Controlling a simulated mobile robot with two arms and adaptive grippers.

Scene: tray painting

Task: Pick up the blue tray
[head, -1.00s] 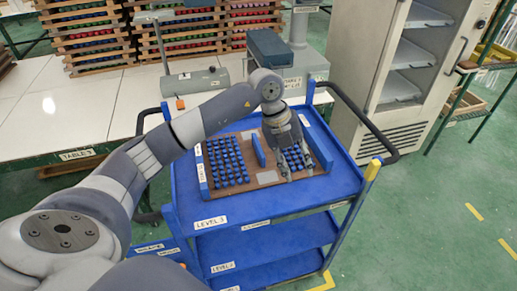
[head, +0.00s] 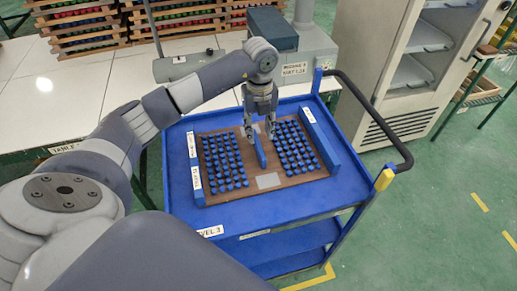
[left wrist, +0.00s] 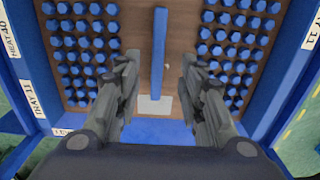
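The blue tray is a brown board with blue side walls and rows of blue pegs. In the head view its board (head: 268,181) lies on the top shelf of the blue cart, with a blue bar (head: 260,150) standing along its middle. My left gripper (head: 260,138) points down over this bar. In the left wrist view the open fingers (left wrist: 160,65) stand on either side of the bar (left wrist: 159,50), with a gap on both sides. Whether they touch the board cannot be told. My right gripper is not in view.
The blue cart (head: 310,205) has a dark handle (head: 385,125) at its right. A white table (head: 75,95) with stacked trays of coloured pieces (head: 85,25) stands behind at left. A grey machine (head: 305,55) and a cabinet with shelves (head: 405,85) stand behind the cart.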

